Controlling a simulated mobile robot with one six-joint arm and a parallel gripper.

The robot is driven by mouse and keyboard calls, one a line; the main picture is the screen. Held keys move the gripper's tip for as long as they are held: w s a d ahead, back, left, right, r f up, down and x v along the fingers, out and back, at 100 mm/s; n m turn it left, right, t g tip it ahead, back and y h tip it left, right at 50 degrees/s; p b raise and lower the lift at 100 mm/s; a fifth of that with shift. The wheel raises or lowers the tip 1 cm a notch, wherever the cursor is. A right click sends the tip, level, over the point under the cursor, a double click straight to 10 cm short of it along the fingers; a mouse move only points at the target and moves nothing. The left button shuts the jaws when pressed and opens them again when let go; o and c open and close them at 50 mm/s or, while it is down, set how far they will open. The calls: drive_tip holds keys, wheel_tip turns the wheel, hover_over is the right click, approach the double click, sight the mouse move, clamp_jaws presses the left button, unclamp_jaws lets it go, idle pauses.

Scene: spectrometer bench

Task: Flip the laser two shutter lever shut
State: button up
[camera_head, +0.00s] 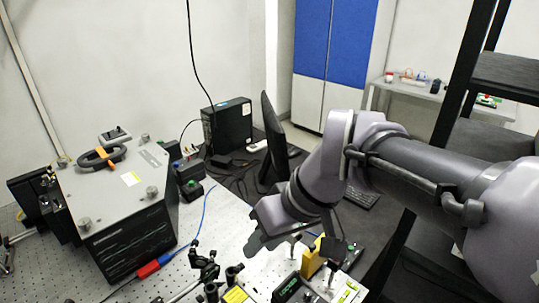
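My gripper (262,242) points down over the front middle of the optical bench (228,215). It is seen from the side, and I cannot tell whether its fingers are apart. Small upright posts or levers stand on both boxes. A yellow block (314,259) stands behind them. I cannot tell which part is the laser two shutter lever. Contact between my gripper and these parts is not clear.
A large grey instrument (120,200) stands at left on the bench. Black optic mounts (205,265) stand left of my gripper. A red and blue cable connector (152,268) lies between. A monitor (272,140) and black computer (228,125) stand behind. A black shelf rack (468,100) rises at right.

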sight(238, 270)
drive_tip(key=b+x, duration=0.4)
drive_tip(key=x, duration=1)
drive_tip(key=shift+w+d, duration=0.1)
drive_tip(key=shift+w, duration=0.05)
drive_tip(key=shift+r, duration=0.1)
clamp_jaws()
